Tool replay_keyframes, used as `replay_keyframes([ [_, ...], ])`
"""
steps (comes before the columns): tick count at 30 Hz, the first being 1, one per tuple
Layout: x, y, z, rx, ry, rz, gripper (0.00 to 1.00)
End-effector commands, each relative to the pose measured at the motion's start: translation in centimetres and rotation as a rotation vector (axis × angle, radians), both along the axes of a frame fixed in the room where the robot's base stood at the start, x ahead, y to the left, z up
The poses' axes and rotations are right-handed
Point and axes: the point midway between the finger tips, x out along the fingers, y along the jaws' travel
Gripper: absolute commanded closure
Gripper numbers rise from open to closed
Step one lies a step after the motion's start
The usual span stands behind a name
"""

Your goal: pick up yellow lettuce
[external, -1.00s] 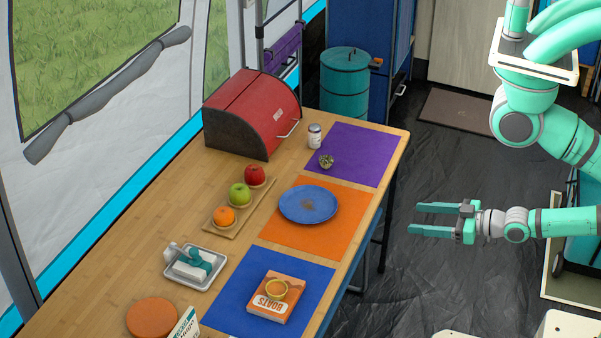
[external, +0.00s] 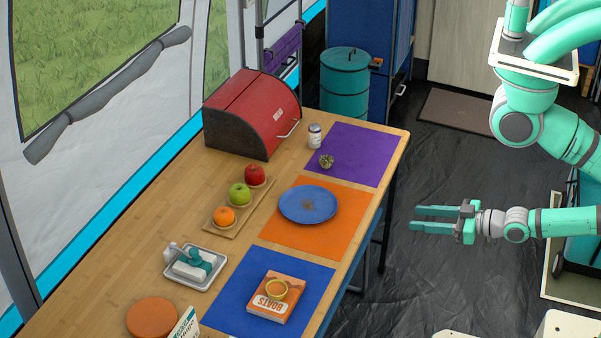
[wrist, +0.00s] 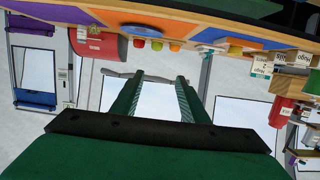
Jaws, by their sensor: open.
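A small yellow-green leafy piece (external: 326,161), which looks like the lettuce, lies on the purple mat (external: 362,148) at the far end of the wooden table. The gripper is well apart from the lettuce.
A white-capped shaker (external: 314,136) and a red bread box (external: 252,115) stand near the lettuce. A blue plate (external: 308,204) sits on the orange mat. An apple-and-orange board (external: 212,233) lies to the left. The floor between table and gripper is clear.

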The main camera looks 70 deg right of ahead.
Motion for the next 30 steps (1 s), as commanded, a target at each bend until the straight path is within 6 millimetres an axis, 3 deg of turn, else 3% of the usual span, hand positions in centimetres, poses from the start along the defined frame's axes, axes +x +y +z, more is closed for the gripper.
replay_keyframes([
  [7, 0.1, 0.0, 0.0, 0.0, 0.0, -0.001, 0.59],
  [11, 1.0, -0.4, -0.8, -0.013, 0.002, -0.01, 0.59],
  [20, 8.0, -4.5, -5.5, -0.092, 0.042, -0.092, 0.59],
  [30, 17.3, -11.9, -8.6, -0.167, 0.107, -0.219, 0.59],
])
